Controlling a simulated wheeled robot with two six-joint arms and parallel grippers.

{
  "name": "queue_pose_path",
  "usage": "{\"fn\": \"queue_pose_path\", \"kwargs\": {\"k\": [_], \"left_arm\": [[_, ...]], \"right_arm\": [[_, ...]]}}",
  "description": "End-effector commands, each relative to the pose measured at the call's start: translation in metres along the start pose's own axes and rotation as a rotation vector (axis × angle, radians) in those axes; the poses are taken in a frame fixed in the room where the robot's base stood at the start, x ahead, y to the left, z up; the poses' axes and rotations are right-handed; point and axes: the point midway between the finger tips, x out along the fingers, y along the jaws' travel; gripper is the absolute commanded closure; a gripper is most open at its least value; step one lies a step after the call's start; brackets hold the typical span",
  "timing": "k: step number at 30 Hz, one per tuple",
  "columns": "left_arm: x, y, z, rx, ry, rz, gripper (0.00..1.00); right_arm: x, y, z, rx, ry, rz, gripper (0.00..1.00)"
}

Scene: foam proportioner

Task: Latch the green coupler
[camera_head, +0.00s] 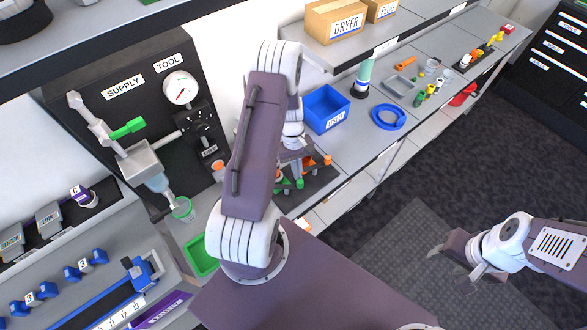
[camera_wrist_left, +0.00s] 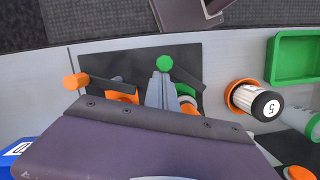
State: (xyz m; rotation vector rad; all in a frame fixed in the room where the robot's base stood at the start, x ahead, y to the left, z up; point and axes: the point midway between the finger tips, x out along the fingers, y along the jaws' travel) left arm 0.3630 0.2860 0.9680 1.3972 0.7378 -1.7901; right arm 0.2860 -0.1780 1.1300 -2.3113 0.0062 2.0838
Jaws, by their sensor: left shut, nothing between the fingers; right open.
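In the left wrist view a dark mat carries a coupler with green parts (camera_wrist_left: 185,92) and a lever ending in a round green knob (camera_wrist_left: 164,63). An orange coupler (camera_wrist_left: 122,96) with an orange-tipped lever (camera_wrist_left: 76,81) sits beside it. My left gripper (camera_wrist_left: 161,82) is shut and empty, its fingertips close to the green knob; contact cannot be told. In the head view green parts (camera_head: 300,183) and orange parts (camera_head: 310,162) show on the mat, partly hidden by my left arm. My right gripper (camera_head: 460,262) is open and empty over the floor.
An orange ring with a dark-capped cylinder marked 5 (camera_wrist_left: 258,102) and a green tray (camera_wrist_left: 296,58) lie right of the mat in the wrist view. A supply panel (camera_head: 100,110) stands at left.

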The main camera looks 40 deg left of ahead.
Motion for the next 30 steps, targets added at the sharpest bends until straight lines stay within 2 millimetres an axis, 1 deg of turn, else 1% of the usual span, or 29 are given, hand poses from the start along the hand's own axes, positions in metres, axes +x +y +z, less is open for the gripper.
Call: {"fn": "queue_pose_path", "kwargs": {"k": [6,18,24,30], "left_arm": [[0.003,0.003,0.010,0.203,0.000,-0.051,1.00],[0.006,0.001,0.026,0.559,-0.001,-0.140,1.00],[0.008,-0.002,0.033,0.703,-0.001,-0.177,1.00],[0.009,-0.004,0.036,0.804,-0.001,-0.201,1.00]], "right_arm": [[0.002,0.000,0.000,0.000,0.000,0.000,0.51],[0.002,0.000,0.000,0.000,0.000,0.000,0.51],[0.002,0.000,0.000,0.000,0.000,0.000,0.51],[0.002,0.000,0.000,0.000,0.000,0.000,0.51]]}}
